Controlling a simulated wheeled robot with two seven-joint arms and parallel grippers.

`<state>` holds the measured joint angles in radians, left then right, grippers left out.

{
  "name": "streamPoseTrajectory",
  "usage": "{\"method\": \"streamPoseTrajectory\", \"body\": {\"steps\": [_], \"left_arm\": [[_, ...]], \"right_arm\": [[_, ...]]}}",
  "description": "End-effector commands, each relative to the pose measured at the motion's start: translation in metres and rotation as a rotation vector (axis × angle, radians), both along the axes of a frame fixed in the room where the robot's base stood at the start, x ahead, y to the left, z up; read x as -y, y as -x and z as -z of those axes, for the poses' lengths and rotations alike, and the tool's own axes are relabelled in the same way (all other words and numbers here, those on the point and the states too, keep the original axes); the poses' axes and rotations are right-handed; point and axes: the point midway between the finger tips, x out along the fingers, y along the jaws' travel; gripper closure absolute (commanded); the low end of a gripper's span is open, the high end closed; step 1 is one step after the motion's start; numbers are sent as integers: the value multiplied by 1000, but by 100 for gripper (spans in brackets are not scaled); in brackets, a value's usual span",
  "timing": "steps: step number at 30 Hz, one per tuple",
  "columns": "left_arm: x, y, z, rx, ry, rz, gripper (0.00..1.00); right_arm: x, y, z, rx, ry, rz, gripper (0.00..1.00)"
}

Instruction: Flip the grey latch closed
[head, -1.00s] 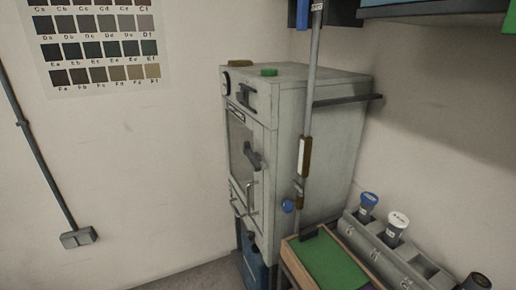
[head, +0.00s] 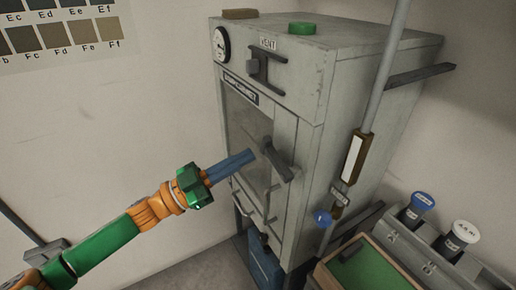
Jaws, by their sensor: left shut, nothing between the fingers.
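The dark grey latch (head: 279,165) is a lever on the front of the grey cabinet (head: 296,112), at the right edge of its windowed door. It slants from upper left down to the right. My left gripper (head: 251,156) reaches in from the left, with its blue-grey fingers shut and empty. The fingertips are just left of the latch's upper end; I cannot tell whether they touch it. My right gripper is not in view.
A dark vent handle (head: 265,69) sits above the door, and a bar handle (head: 268,200) below the latch. A pole (head: 386,70) stands at the cabinet's right side. A green-topped tray (head: 365,273) and a rack with capped bottles (head: 425,240) are at lower right.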

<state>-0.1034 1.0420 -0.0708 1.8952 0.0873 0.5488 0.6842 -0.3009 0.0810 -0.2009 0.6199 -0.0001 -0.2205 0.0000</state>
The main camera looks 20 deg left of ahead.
Motion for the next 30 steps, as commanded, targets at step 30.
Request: {"method": "streamPoseTrajectory", "body": {"steps": [30], "left_arm": [[34,-56,20,-5,6,-3,100]], "right_arm": [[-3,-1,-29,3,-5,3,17]]}}
